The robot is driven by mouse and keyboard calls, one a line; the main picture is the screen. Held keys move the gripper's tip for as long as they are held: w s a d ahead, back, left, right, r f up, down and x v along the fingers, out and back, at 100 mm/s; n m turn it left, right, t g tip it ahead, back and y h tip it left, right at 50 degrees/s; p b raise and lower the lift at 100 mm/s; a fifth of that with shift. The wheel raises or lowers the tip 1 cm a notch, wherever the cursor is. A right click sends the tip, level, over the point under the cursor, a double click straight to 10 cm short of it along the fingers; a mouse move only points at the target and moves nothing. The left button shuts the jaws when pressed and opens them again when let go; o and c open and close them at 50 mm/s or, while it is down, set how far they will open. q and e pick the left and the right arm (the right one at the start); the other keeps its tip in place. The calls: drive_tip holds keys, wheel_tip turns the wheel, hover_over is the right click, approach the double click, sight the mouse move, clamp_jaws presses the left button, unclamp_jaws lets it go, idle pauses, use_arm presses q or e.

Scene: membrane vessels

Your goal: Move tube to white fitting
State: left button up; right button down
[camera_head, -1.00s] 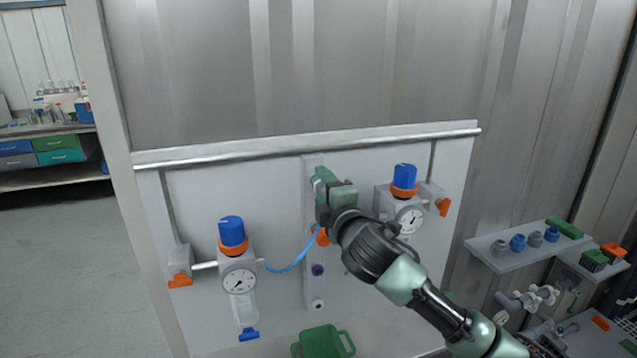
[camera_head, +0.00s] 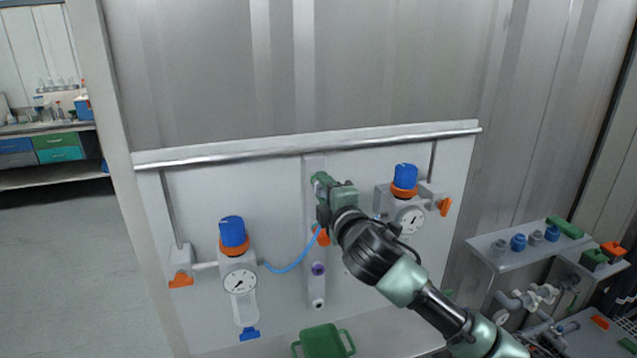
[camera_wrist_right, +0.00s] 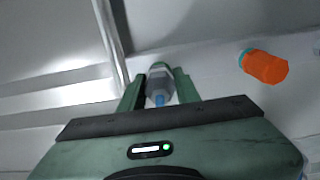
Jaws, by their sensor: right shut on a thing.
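The thin blue tube (camera_head: 290,268) runs from the left regulator in a sagging curve up to the vertical strip on the panel, where it goes behind my right gripper. My right gripper (camera_head: 320,187) is at the upper part of that strip. The gripper is shut on the tube. My left gripper is not in view.
The left regulator (camera_head: 236,262) and right regulator (camera_head: 408,205) have blue knobs and gauges. An orange part (camera_head: 321,236), a purple-centred port (camera_head: 318,269) and a lower port (camera_head: 319,303) are on the strip. A green tray (camera_head: 323,342) lies below. A shelf with fittings (camera_head: 520,251) is at right.

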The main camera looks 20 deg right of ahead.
drive_tip(key=shift+s+f, duration=0.1)
drive_tip(key=shift+f, duration=0.05)
drive_tip(key=shift+s, duration=0.25)
drive_tip(key=shift+s+r, duration=0.2)
drive_tip(key=shift+s, duration=0.65)
drive_tip(key=shift+s+d+p, duration=0.1)
drive_tip(key=shift+s+p, duration=0.45)
drive_tip(key=shift+s, duration=1.25)
